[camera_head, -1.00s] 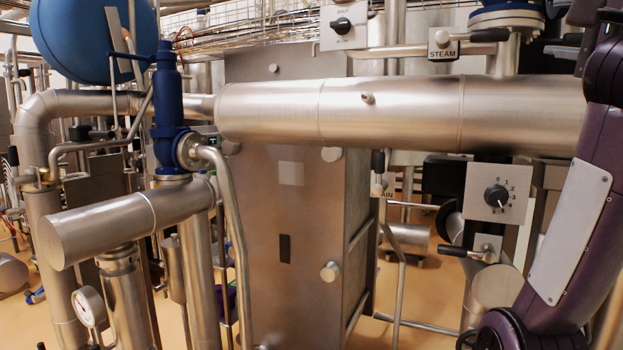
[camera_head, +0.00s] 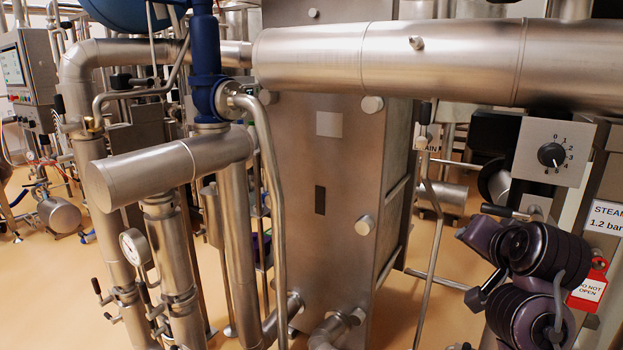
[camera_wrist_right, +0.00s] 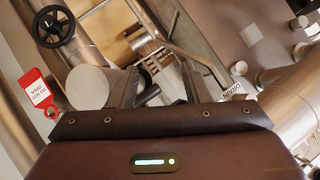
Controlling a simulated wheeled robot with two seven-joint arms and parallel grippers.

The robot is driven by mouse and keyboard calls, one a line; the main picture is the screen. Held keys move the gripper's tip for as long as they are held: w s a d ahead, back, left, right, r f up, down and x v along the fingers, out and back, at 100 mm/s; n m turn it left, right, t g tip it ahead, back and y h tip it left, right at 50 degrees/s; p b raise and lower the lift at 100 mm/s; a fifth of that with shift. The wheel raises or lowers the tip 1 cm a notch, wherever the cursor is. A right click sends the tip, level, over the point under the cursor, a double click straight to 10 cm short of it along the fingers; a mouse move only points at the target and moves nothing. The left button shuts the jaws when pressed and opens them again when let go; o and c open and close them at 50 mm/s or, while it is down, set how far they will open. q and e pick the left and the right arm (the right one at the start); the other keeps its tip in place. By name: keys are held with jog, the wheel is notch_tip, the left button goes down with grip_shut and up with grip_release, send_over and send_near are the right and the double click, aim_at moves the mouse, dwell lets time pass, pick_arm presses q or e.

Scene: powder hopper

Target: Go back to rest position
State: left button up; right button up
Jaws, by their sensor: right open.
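My right gripper (camera_wrist_right: 160,84) shows in the right wrist view with its two dark fingers apart and nothing between them. Beyond the fingers are metal pipes and a patch of tan floor. In the head view my right arm is folded at the lower right, in front of the pipework; the gripper's fingers cannot be clearly made out there. My left arm and gripper are in neither view.
A tall steel cabinet (camera_head: 330,210) stands mid-picture under a thick horizontal pipe (camera_head: 440,62). A dial panel (camera_head: 552,152) and red tag (camera_head: 588,287) are close to my right arm. Floor (camera_head: 45,300) shows at lower left.

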jog(key=s+a+f+n+g, duration=0.2)
jog(key=s+f, duration=0.2)
jog(key=f, duration=0.3)
jog(key=s+a+f+n+g+y, duration=0.1)
jog(key=s+a+f+n, duration=0.15)
jog(key=f, duration=0.45)
jog(key=s+a+f+n+g, duration=0.1)
jog(key=s+f+g, duration=0.1)
jog(key=s+f, duration=0.35)
jog(key=s+a+f+n+g, duration=0.4)
jog(key=s+f+n, duration=0.1)
jog(key=s+f, duration=0.8)
notch_tip(320, 180, down, 27)
jog(key=s+g, duration=0.1)
jog(key=s, duration=0.1)
jog(key=s+d+f, duration=0.1)
jog(key=s+f, duration=0.9)
jog(key=s+d+f+g, duration=0.1)
jog(key=s+d+f, duration=0.1)
jog(key=s+f, duration=0.8)
jog(key=shift+s+d+y, duration=0.2)
jog(key=shift+d+y, duration=0.05)
jog(key=shift+y, duration=0.05)
